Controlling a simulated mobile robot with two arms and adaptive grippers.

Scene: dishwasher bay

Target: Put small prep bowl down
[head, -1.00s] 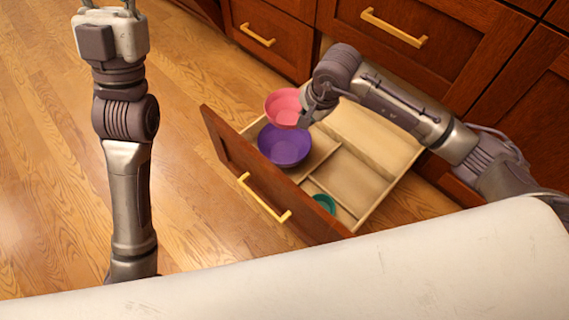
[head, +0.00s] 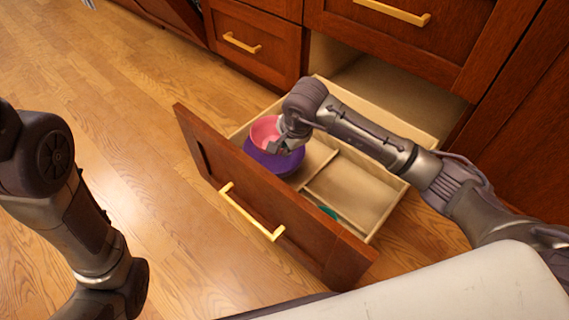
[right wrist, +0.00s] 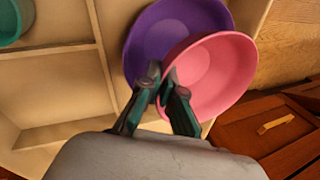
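A small pink bowl (head: 264,130) is at the far left corner of the open drawer (head: 200,152). My right gripper (head: 277,145) reaches into the drawer from the right. In the right wrist view, its two fingers (right wrist: 164,80) are close together on the near rim of the pink bowl (right wrist: 215,75). The pink bowl overlaps a larger purple bowl (right wrist: 160,35) and looks tilted over it; I cannot tell whether they touch. The purple bowl (head: 275,160) rests in a drawer compartment. My left arm enters at the left; its gripper is outside the picture.
A teal bowl (head: 328,212) sits in the near compartment, partly hidden by the drawer front. Wooden dividers (head: 318,170) split the drawer. Dark wood cabinets (head: 255,50) with brass handles stand behind. The wood floor (head: 130,130) to the left is clear.

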